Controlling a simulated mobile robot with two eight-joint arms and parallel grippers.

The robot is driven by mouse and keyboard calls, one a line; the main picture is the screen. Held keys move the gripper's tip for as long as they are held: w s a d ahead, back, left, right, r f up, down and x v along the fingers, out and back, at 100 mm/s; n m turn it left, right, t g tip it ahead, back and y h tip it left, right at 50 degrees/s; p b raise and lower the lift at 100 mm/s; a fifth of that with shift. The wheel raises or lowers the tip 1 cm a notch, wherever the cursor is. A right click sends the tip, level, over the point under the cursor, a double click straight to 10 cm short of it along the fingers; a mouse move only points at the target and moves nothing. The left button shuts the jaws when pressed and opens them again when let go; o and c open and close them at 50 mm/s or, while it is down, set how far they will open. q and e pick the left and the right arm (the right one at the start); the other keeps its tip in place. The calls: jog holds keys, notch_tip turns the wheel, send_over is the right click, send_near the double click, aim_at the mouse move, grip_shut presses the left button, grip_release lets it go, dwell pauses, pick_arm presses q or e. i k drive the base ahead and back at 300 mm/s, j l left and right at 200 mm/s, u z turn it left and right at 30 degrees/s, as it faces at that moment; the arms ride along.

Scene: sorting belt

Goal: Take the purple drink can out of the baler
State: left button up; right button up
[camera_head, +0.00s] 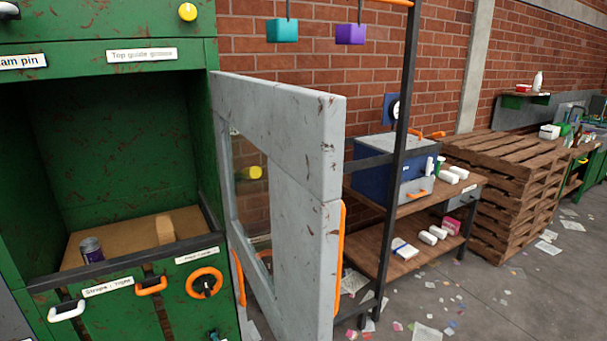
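The purple drink can (92,251) stands upright inside the green baler (120,140), near the front left of its chamber floor. Its upper part is grey and its lower part is purple; its base is partly hidden by the front edge. The baler's grey door (300,180), with a window and orange handles, stands swung open to the right. A tan block (165,230) sits to the right of the can, apart from it. Neither gripper is in view.
Below the chamber are a white handle (66,311), an orange handle (151,286) and an orange ring (204,283). Right of the door stand a shelf with a blue box (378,172) and stacked pallets (515,200). Paper scraps litter the floor.

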aim_at(91, 249)
jog(key=i+l+u, duration=0.15)
jog(key=l+u, duration=0.85)
jog(key=l, duration=0.2)
jog(key=l+u, duration=0.5)
jog(key=k+j, duration=0.1)
jog(key=j, duration=0.25)
jog(key=k+j, duration=0.1)
jog(key=j, duration=0.3)
jog(key=k+j, duration=0.1)
jog(key=j, duration=0.25)
jog(key=k+j, duration=0.1)
jog(key=j, duration=0.25)
jog(key=i+j+z, duration=0.2)
jog(key=i+j, duration=0.2)
jog(key=i+j+z, duration=0.15)
jog(key=i+j, duration=0.2)
jog(key=j, duration=0.25)
